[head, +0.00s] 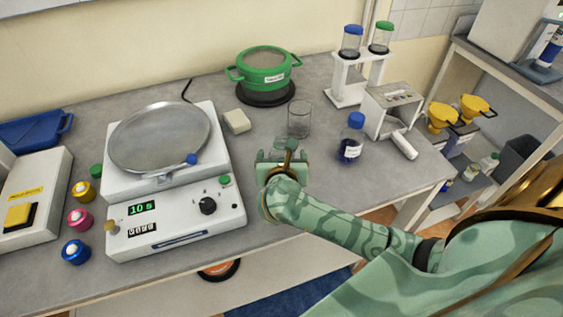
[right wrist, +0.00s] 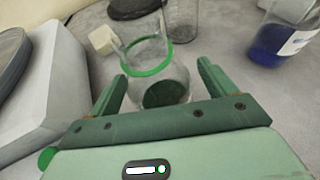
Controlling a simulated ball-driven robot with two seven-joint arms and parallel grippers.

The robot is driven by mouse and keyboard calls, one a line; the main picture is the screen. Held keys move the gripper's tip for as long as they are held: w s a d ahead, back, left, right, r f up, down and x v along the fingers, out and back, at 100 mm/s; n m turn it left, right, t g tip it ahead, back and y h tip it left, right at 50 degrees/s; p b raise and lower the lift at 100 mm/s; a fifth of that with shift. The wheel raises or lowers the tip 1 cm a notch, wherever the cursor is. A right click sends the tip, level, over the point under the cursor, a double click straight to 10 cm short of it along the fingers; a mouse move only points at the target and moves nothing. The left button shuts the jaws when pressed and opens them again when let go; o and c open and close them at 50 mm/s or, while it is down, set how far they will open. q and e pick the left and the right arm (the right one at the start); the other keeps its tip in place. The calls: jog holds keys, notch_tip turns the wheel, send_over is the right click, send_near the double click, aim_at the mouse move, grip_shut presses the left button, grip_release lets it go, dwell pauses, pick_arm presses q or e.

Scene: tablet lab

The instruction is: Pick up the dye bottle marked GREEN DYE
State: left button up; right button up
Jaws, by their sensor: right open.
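A clear vessel (right wrist: 165,95) with a green ring on top and dark green inside stands between the fingers of my right gripper (right wrist: 163,74) in the right wrist view. It looks like the green dye bottle, but I see no label on it. The fingers are apart, one on each side; whether they touch it I cannot tell. In the head view my right gripper (head: 283,154) is low over the bench and hides most of this vessel. A blue-capped bottle (head: 351,140) with blue liquid stands to its right and also shows in the right wrist view (right wrist: 283,35). My left gripper is out of view.
A glass beaker (head: 299,119) stands just behind my right gripper. A white scale-like device (head: 175,222) with a round metal plate is close on the left. A white block (head: 236,121), a green pot (head: 264,72) and a white rack (head: 349,85) are farther back.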

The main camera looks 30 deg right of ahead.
jog(key=shift+x, duration=0.8)
jog(key=shift+s, duration=0.1)
jog(key=c, duration=1.3)
jog(key=shift+o, duration=0.2)
jog(key=shift+r, duration=0.7)
jog(key=s+a+r+p, duration=0.1)
jog(key=r, duration=0.1)
jog(key=s+a+r+p, duration=0.1)
jog(key=r, duration=0.2)
jog(key=s+a+r+p, duration=0.1)
jog(key=r, duration=0.2)
jog(key=shift+s+a, duration=0.2)
jog(key=shift+s, duration=0.2)
jog(key=p, duration=0.1)
send_near(279, 134)
jog(key=shift+w+a+v, duration=0.1)
jog(key=shift+a+v, duration=0.05)
jog(key=shift+v, duration=1)
jog(key=shift+w+a+v, duration=0.15)
jog(key=shift+v, duration=1)
